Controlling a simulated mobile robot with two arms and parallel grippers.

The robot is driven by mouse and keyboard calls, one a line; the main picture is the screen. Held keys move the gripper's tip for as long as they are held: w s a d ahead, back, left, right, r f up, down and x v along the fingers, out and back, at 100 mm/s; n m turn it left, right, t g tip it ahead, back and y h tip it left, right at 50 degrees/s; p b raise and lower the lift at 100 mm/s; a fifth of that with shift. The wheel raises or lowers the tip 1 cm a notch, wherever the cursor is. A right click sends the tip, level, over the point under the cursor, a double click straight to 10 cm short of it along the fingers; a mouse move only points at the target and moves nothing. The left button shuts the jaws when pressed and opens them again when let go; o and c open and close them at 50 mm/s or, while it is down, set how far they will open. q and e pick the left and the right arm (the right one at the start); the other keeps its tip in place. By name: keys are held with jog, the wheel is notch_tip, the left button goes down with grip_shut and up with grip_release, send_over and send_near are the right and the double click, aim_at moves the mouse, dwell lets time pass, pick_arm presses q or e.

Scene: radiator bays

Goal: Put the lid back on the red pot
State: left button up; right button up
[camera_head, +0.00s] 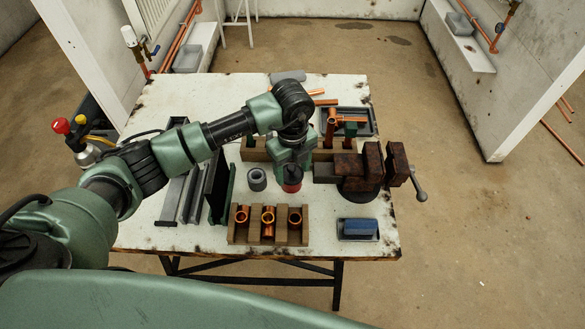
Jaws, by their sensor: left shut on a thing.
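The red pot (292,186) stands on the white worktable, near its middle. My left gripper (291,167) comes down from above, right over the pot, and hides most of its top. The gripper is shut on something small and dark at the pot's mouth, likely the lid. I cannot tell whether that piece touches the pot's rim or is slightly above it. My right gripper is not in view.
A grey pot (257,179) stands just left of the red one. A rusty vise (358,170) is close on the right. A wooden rack (268,237) with copper fittings is in front, and a blue block (358,228) sits front right. Dark metal channels (216,190) lie left.

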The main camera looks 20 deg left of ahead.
pick_arm(q)
jog(key=o, duration=1.7)
jog(key=shift+s, duration=0.1)
jog(key=shift+r, duration=0.15)
jog(key=shift+w+d+r+p, duration=0.1)
jog(key=shift+w+r+p, duration=0.2)
jog(key=shift+r+p, duration=0.55)
jog(key=shift+s+d+r+p, duration=0.15)
jog(key=shift+r+p, duration=0.45)
jog(key=shift+r, duration=0.5)
jog(key=shift+a+r+p, duration=0.2)
jog(key=shift+r+p, duration=0.5)
jog(key=shift+r, duration=0.2)
jog(key=shift+r+p, duration=0.4)
jog(key=shift+r, duration=0.15)
